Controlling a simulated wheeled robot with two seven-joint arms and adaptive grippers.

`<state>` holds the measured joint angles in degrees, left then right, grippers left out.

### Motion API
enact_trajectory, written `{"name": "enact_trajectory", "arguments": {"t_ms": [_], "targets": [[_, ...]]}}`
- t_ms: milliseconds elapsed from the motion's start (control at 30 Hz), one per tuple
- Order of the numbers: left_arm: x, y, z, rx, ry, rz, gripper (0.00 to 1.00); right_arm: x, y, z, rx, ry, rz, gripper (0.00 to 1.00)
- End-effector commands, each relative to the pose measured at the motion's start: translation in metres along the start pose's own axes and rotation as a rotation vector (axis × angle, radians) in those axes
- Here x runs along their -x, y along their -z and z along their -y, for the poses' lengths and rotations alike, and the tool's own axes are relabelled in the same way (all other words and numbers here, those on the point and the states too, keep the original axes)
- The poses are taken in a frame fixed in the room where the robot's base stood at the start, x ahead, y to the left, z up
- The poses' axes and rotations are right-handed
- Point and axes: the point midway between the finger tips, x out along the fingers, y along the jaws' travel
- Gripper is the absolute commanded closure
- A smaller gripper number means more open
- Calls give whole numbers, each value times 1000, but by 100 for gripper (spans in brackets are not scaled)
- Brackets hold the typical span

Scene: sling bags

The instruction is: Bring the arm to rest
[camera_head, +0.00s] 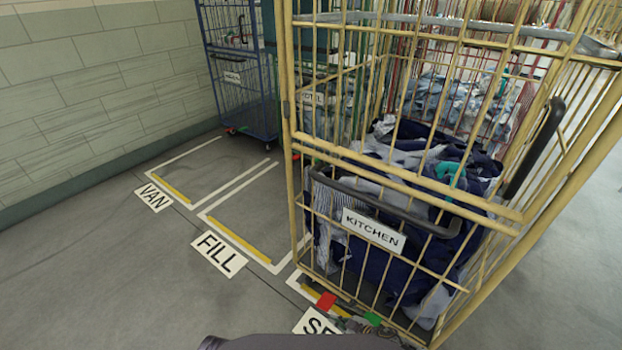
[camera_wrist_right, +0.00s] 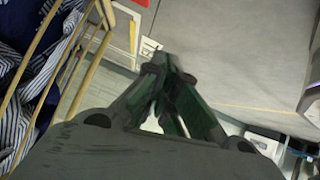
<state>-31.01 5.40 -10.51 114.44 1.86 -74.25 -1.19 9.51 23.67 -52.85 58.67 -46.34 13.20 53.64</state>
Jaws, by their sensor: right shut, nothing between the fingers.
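The trolley bears a KITCHEN sign (camera_head: 373,230) and holds dark blue, white and striped cloth (camera_head: 400,262). In the right wrist view the trolley's bars (camera_wrist_right: 62,72) are to the left of the fingers, seemingly apart from them. My left gripper is in neither view.
A blue cage trolley (camera_head: 240,85) stands at the back by the tiled wall (camera_head: 90,85). Floor bays are marked VAN (camera_head: 154,197) and FILL (camera_head: 219,254). A small red piece (camera_head: 326,300) shows beside the yellow trolley's base. The floor at left and far right is clear.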

Motion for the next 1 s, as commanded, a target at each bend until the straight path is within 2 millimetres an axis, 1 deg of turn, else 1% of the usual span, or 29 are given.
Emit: {"name": "enact_trajectory", "arguments": {"t_ms": [167,300,467,567,767,867,1000], "targets": [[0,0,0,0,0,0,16,1,-11,-16,76,-69,52,100],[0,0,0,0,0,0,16,4,-24,-34,139,-146,120,100],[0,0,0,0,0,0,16,9,-29,-55,205,-239,206,100],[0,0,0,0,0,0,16,12,-28,-67,232,-291,257,100],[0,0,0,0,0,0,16,23,-17,-94,258,-389,359,100],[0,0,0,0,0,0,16,30,-8,-108,255,-432,409,100],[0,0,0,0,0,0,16,41,8,-125,235,-481,476,100]]}}
